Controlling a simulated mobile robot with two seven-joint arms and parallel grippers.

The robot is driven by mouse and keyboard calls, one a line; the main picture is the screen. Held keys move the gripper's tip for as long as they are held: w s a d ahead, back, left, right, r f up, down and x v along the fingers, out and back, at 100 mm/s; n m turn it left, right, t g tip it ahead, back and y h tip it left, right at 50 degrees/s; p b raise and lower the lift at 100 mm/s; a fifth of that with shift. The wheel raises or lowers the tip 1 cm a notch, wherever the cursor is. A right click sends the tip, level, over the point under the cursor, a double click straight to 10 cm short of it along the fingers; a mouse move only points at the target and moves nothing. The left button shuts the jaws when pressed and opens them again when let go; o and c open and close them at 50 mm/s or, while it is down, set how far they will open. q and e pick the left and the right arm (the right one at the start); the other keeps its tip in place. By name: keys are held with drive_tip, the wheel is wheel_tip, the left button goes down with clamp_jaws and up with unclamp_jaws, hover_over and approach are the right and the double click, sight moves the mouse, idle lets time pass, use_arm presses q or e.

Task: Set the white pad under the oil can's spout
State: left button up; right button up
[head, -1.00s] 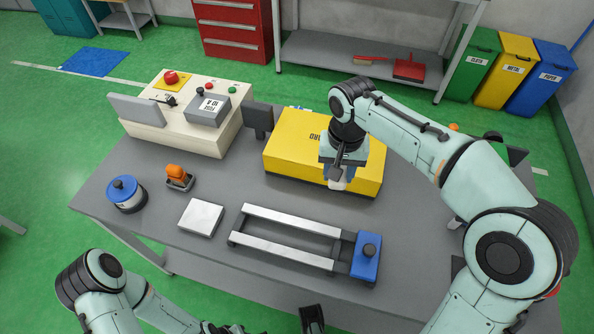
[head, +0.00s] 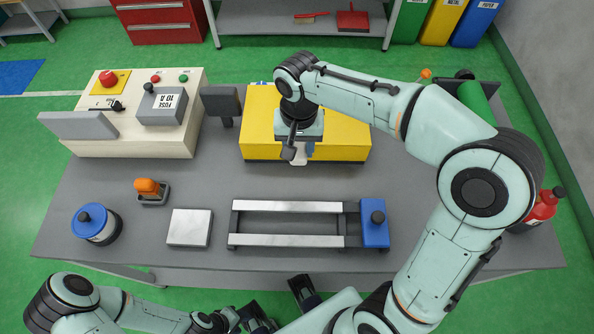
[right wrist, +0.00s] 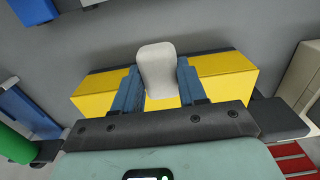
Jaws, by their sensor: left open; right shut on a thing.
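My right gripper (head: 299,148) is shut on a small off-white block with rounded corners, which looks like the white pad (head: 300,158). The pad stands between the blue fingers in the right wrist view (right wrist: 157,70). The gripper is above the front part of the yellow box (head: 345,140). A red container with a dark cap (head: 542,208) is at the table's right edge, partly behind my right arm. It may be the oil can; I cannot make out a spout. My left gripper (head: 279,305) is open and low at the table's front edge.
A pale flat square plate (head: 190,228), a two-rail fixture with a blue block (head: 374,222), an orange-topped part (head: 150,190) and a blue-lidded jar (head: 97,224) are on the table. A cream control box (head: 140,130) is at left. A green roll (head: 478,100) is at back right.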

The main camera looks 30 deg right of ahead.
drive_tip(key=b, duration=0.1)
hover_over(298, 180)
wheel_tip(298, 180, down, 8)
drive_tip(key=shift+r, duration=0.1)
drive_tip(key=shift+f+b, duration=0.35)
drive_tip(key=shift+f, duration=2.1)
drive_tip(key=shift+f, duration=0.15)
drive_tip(key=o, duration=1)
